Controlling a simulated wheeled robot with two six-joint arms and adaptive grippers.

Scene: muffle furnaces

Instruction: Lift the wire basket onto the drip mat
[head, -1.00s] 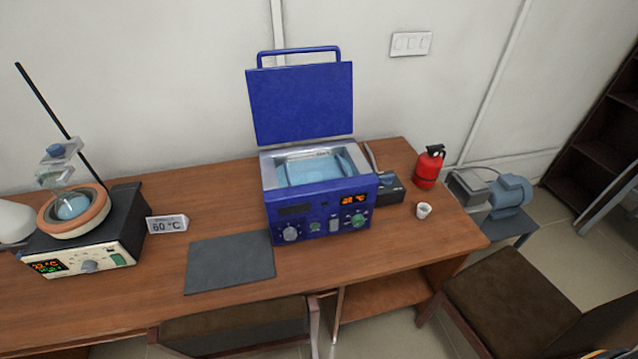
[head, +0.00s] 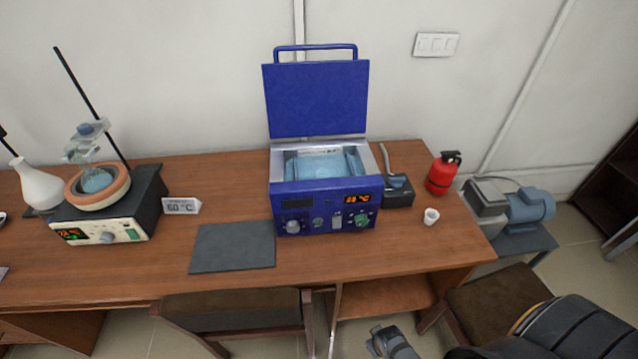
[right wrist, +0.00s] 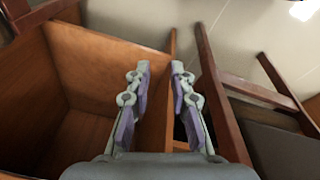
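The drip mat (head: 233,248) is a flat dark grey sheet on the table, bare, left of the blue water bath (head: 327,197). The bath's lid is up and its basin is uncovered. Pale blue water and faint rim lines show in the basin; I cannot clearly make out the wire basket there. My right gripper (head: 390,342) is low in front of the table, below and right of the bath. In the right wrist view its fingers (right wrist: 161,80) are apart with nothing between them. My left gripper is not in view.
Right of the bath are a dark device (head: 397,190), a red extinguisher (head: 443,174) and a white cup (head: 431,216). Chairs (head: 235,318) stand at the table's front.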

